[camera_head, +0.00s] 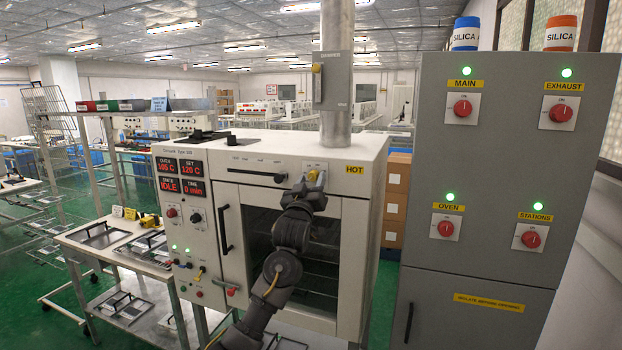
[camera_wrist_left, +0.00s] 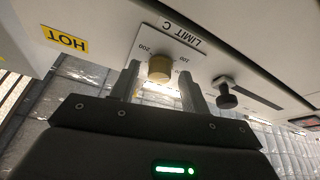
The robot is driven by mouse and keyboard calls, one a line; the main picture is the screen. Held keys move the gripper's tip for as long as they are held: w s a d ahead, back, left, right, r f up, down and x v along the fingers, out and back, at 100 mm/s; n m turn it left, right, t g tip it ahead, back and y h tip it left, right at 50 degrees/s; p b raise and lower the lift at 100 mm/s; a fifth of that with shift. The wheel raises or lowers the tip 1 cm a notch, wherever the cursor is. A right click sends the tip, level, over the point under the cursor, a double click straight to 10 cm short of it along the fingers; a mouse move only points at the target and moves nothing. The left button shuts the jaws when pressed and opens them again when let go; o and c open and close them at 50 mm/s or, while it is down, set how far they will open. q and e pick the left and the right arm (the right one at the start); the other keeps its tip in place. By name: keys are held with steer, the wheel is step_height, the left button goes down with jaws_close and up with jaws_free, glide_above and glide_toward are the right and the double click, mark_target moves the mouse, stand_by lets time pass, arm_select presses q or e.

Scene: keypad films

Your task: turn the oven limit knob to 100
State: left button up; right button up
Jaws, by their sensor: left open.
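The oven limit knob is a round yellow-brown knob (camera_wrist_left: 160,68) on a white plate marked LIMIT C (camera_wrist_left: 184,38), with 100 and 200 printed around it. Which mark it points to cannot be told. In the left wrist view my open left gripper (camera_wrist_left: 160,72) has one finger on each side of the knob, with visible gaps. Contact cannot be told. My right gripper is not in view.
A dark knob (camera_wrist_left: 226,92) shows near the gripper. A grey cabinet (camera_head: 500,200) with red knobs stands at the right.

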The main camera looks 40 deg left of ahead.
arm_select(q)
steer(key=shift+c, duration=0.4)
steer(key=c, duration=0.9)
steer(key=shift+n+g+y, duration=0.3)
steer(key=shift+n, duration=0.3)
steer(key=o, duration=1)
